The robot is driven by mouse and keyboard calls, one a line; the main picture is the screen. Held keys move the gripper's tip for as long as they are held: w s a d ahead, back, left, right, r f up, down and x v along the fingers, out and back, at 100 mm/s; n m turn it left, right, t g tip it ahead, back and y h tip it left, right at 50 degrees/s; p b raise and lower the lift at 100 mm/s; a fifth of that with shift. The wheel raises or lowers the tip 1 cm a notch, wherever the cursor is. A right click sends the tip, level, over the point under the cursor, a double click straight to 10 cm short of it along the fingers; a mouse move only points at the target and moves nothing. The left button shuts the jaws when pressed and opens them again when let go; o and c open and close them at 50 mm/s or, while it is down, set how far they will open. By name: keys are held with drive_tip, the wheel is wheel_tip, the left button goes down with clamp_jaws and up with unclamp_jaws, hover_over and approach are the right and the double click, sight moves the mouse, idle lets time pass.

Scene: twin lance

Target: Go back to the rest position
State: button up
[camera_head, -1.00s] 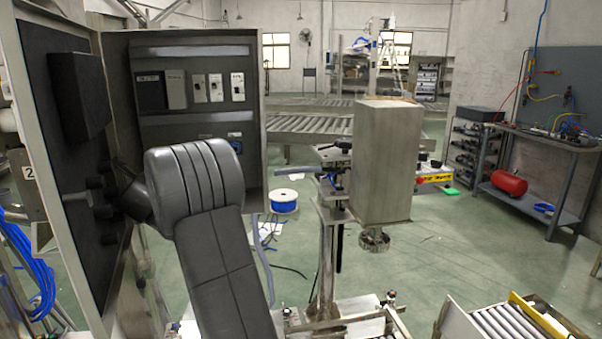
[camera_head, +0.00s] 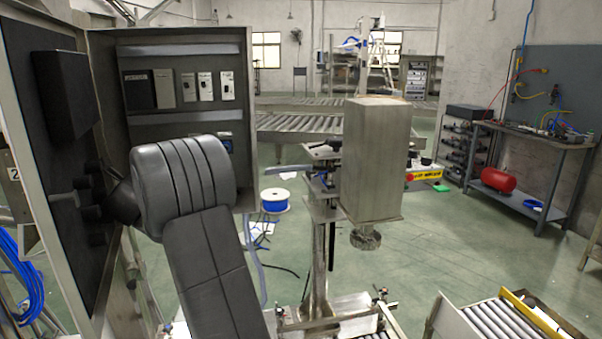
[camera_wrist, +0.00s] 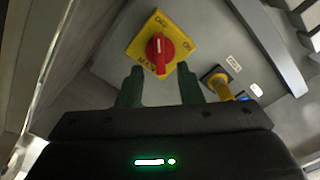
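In the wrist view, my gripper (camera_wrist: 160,70) has its two dark green fingers apart with nothing between them that I can see held. Beyond the fingertips is a red rotary switch (camera_wrist: 160,52) on a yellow plate with OFF and ON lettering. Its handle stands nearly upright in the picture. The gap between fingers and switch is hard to judge, but no contact shows. In the head view, my dark grey arm (camera_head: 185,190) reaches left in front of the open cabinet (camera_head: 190,50). My gripper cannot be made out clearly there.
The cabinet's open door (camera_head: 62,150) stands close on the left of my arm. A metal box on a post (camera_head: 377,160) stands to the right. A roller conveyor (camera_head: 500,320) is at the lower right. Green floor is clear toward the workbench (camera_head: 540,150).

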drive_tip(key=v, duration=0.5)
drive_tip(key=w+a+m+b, duration=0.2)
drive_tip(key=w+m+b, duration=0.1)
drive_tip(key=w+m, duration=0.4)
drive_tip(key=shift+w+m, duration=0.15)
drive_tip(key=shift+m, duration=0.75)
drive_tip(key=shift+f, duration=0.1)
